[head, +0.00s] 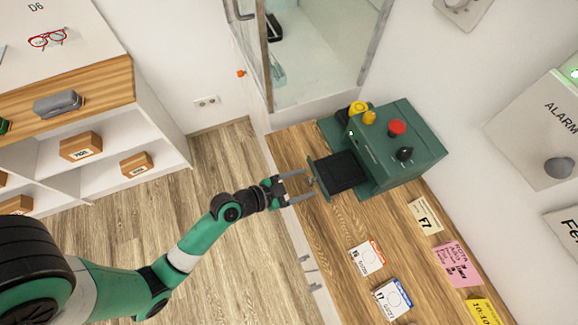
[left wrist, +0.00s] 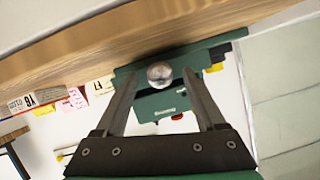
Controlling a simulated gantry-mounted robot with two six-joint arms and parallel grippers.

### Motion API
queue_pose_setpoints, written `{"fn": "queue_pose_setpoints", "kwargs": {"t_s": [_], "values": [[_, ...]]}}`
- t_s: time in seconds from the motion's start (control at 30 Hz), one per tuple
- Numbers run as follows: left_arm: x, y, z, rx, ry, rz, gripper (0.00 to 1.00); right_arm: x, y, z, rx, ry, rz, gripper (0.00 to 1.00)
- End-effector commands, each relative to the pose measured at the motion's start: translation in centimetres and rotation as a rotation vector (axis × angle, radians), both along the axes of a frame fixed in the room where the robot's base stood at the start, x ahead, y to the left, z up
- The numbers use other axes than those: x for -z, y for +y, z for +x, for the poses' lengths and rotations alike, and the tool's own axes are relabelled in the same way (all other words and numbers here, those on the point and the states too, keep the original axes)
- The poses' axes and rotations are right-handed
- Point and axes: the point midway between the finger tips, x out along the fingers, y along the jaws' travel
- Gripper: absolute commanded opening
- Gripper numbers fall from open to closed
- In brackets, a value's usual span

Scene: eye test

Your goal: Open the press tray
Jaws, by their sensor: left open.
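The green press (head: 398,148) stands on the wooden bench, with a red button, a black dial and a small green light. Its tray (head: 345,170) has a dark top and sticks out from the body on the left side. A round metallic knob on the green tray front shows in the left wrist view (left wrist: 160,75). My left gripper (head: 310,184) is open at the tray front. In the wrist view its fingers (left wrist: 160,82) lie on either side of the knob, with visible gaps and no clear contact. My right gripper is not in view.
Yellow ear defenders (head: 360,110) lie behind the press. A white shelf (head: 165,125) with boxes is at the left, with open floor between.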

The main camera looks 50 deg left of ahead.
Motion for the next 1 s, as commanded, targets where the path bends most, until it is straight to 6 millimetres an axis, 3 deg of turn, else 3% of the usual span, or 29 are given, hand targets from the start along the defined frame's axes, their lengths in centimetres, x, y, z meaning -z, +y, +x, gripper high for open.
{"fn": "queue_pose_setpoints", "kwargs": {"t_s": [0.17, 0.5, 0.6, 1.0], "values": [[-0.6, 0.3, -1.3, -0.003, 0.001, -0.002, 0.72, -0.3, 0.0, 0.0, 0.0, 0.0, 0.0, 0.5], [-3.5, 1.4, -8.5, -0.008, 0.001, -0.003, 0.72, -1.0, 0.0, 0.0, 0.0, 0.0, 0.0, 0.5], [-3.9, 1.7, -9.7, -0.007, 0.003, -0.001, 0.72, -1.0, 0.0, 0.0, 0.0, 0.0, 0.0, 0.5], [-4.3, 1.6, -10.6, 0.001, 0.0, 0.001, 0.72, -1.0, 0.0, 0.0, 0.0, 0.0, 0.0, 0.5]]}}
